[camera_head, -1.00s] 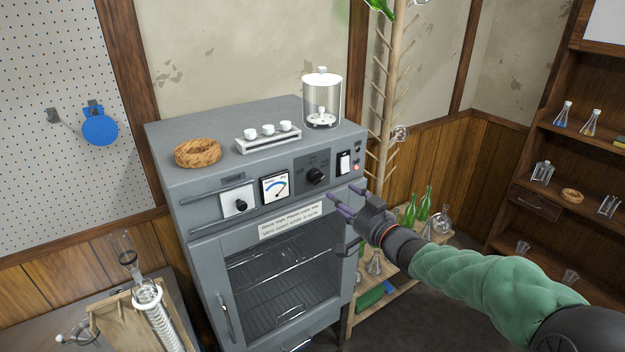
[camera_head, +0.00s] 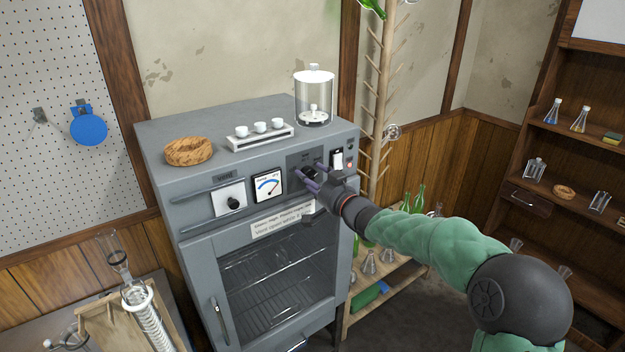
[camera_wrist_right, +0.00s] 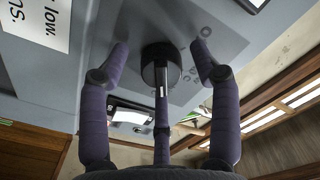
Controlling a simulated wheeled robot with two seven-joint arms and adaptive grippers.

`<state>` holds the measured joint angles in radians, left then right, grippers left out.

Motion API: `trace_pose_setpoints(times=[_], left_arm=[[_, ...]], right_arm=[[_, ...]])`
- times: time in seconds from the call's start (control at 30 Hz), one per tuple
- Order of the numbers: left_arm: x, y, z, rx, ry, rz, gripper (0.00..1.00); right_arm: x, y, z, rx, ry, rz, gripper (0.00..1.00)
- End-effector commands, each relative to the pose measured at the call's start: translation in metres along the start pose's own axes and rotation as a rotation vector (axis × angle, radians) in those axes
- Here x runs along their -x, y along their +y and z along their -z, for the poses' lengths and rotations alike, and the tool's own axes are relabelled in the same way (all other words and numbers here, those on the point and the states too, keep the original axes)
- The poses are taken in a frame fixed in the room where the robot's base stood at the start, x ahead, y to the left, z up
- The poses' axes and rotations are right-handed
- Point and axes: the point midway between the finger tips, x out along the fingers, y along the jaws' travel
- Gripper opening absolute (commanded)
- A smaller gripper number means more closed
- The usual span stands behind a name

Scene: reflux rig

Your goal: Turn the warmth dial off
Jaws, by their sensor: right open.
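The warmth dial, a black round knob (camera_head: 310,172) on a dark panel, is on the upper front of the grey oven (camera_head: 190,262). My right gripper (camera_head: 309,176) is at this dial, its purple fingers spread and open. In the right wrist view the knob (camera_wrist_right: 160,70) sits between the two side fingers of the gripper (camera_wrist_right: 160,49), with clear gaps on both sides. A third finger is below it, and I cannot tell whether it touches. The dial's setting is hard to read. My left gripper is not in view.
Left of the dial are a gauge (camera_head: 268,186) and a second black knob on a white plate (camera_head: 230,201). A white rocker switch (camera_head: 337,159) and a lit red lamp (camera_head: 349,165) are close on the right. A cork ring (camera_head: 188,151), small cups and a glass vessel (camera_head: 314,98) stand on top.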

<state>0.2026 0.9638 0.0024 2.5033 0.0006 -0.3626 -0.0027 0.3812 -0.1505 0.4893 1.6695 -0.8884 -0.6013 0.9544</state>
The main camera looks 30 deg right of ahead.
Motion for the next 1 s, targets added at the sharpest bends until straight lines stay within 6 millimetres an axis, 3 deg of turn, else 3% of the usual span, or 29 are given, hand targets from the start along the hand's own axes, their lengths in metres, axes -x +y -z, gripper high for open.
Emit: trace_pose_setpoints(times=[0.17, 0.37, 0.77, 1.0], left_arm=[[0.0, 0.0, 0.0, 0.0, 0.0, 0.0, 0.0], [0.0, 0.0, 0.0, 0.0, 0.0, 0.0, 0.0], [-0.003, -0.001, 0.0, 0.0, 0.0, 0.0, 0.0], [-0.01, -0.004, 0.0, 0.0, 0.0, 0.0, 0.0]], right_arm=[[0.0, 0.0, 0.0, 0.0, 0.0, 0.0, 0.63], [0.0, 0.0, 0.0, 0.0, -0.001, 0.0, 0.07], [0.0, 0.001, -0.003, 0.038, -0.004, -0.001, 0.07], [0.0, 0.002, -0.005, 0.176, -0.006, -0.001, 0.07]])
